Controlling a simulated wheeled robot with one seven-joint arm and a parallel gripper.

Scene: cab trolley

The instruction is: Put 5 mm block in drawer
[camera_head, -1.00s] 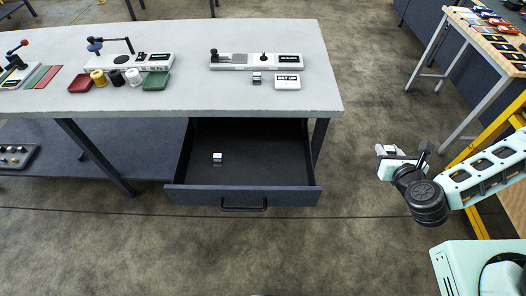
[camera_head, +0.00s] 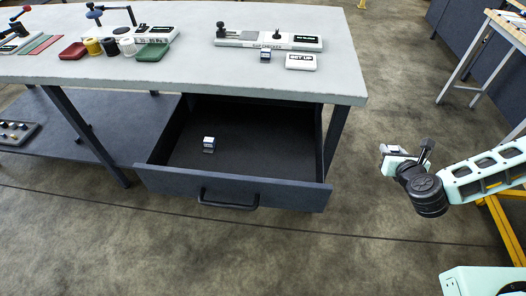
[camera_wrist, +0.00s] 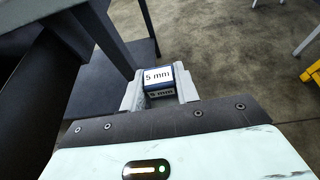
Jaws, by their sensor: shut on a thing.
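The 5 mm block (camera_wrist: 158,78), dark blue with white labels reading "5 mm", sits between the fingers of my gripper (camera_wrist: 160,92) in the wrist view. My gripper is shut on it. In the head view my gripper (camera_head: 396,152) is at the right, out over the floor, to the right of the drawer and apart from it. The drawer (camera_head: 232,187) stands pulled open under the bench. A small white-and-dark block (camera_head: 209,142) sits inside it, left of the middle; its label is too small to read.
The bench (camera_head: 190,65) has a gauge device (camera_head: 268,40), another small block (camera_head: 265,56), a "SET UP" sign (camera_head: 301,62) and coloured trays on top. The bench leg (camera_head: 337,136) stands right of the drawer. The floor between drawer and gripper is clear. A second table stands at upper right.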

